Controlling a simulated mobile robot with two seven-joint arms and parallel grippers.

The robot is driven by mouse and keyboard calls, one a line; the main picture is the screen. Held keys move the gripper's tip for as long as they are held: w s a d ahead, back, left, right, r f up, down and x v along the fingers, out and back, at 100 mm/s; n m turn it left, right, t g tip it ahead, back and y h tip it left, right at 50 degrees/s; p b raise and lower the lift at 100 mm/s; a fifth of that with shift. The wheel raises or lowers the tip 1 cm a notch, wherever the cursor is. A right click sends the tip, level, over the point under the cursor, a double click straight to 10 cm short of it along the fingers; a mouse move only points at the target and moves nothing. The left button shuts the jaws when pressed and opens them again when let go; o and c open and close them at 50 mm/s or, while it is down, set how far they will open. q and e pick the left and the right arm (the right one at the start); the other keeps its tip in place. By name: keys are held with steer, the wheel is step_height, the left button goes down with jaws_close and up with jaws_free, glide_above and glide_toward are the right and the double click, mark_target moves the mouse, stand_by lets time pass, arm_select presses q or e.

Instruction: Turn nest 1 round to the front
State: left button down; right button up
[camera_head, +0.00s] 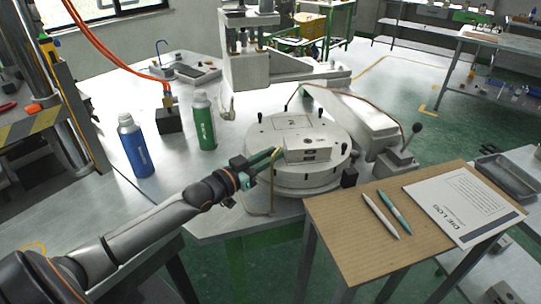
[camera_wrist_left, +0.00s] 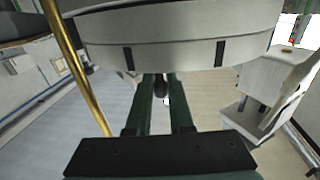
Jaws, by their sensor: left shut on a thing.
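The round white turntable (camera_head: 306,177) stands on the metal bench, with dark marks around its rim. A pale block with dark slots (camera_head: 308,149) sits on its front part, and a flat square plate with dark marks (camera_head: 290,122) lies farther back; I cannot read which is nest 1. My left gripper (camera_head: 274,156) is at the turntable's front left. In the left wrist view its green fingers (camera_wrist_left: 160,88) are shut on a small dark peg (camera_wrist_left: 161,86), just below the turntable's rim (camera_wrist_left: 180,53). The peg's attachment is hidden. My right gripper is out of view.
A thin brass rod (camera_wrist_left: 68,60) rises close to the left gripper. A blue bottle (camera_head: 135,147) and a green bottle (camera_head: 203,122) stand left on the bench. The press (camera_head: 250,65) stands behind the turntable. A brown table (camera_head: 345,217) with pens and a paper is at front right.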

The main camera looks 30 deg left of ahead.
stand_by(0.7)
arm_select(q)
steer(key=shift+d+r+p, duration=0.15)
steer(key=shift+d+p, duration=0.35)
steer(key=shift+p, duration=0.15)
steer(key=shift+d, duration=0.45)
steer(key=c, duration=1.1)
jaws_free()
